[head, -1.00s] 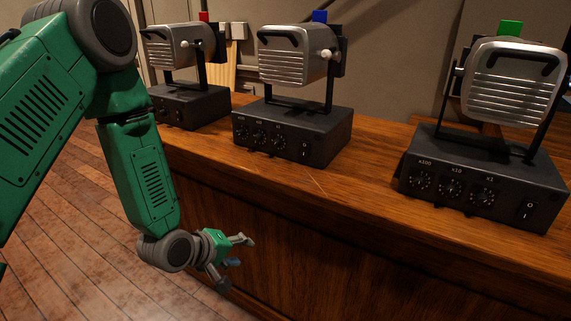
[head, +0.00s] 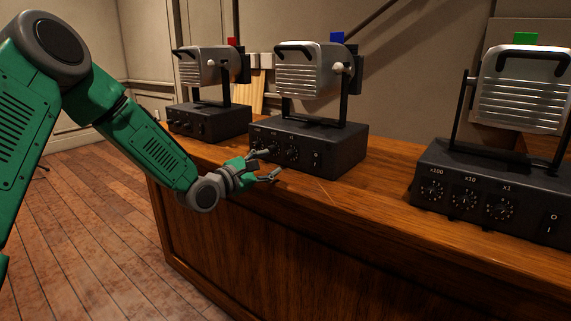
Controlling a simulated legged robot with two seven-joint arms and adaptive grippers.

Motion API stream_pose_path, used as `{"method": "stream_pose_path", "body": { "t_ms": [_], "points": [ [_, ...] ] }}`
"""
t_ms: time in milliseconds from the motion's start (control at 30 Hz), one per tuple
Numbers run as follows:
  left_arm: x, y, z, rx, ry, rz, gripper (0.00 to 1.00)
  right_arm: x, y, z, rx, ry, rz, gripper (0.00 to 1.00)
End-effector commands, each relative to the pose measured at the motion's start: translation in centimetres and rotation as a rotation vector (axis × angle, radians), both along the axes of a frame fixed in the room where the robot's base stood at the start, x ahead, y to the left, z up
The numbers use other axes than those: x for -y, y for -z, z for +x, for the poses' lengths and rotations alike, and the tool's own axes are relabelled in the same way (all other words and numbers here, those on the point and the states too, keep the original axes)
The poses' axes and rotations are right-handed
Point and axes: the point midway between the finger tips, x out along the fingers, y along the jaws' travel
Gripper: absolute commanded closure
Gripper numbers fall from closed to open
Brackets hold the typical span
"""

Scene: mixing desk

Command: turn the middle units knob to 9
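My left gripper (head: 270,166) is open and empty, in front of the lower left of this box, left of and below the units knob. It partly hides the leftmost dial. It appears apart from the units knob. My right gripper is out of view.
The wooden desk top (head: 385,190) is clear between the middle and right units.

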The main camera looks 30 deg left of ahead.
Motion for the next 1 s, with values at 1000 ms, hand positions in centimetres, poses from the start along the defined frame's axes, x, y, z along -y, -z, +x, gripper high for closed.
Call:
{"method": "stream_pose_path", "body": {
  "t_ms": [1000],
  "points": [
    [0.9, 0.1, 6.6, -0.002, 0.000, -0.001, 1.00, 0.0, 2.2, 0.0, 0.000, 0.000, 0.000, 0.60]
  ]
}}
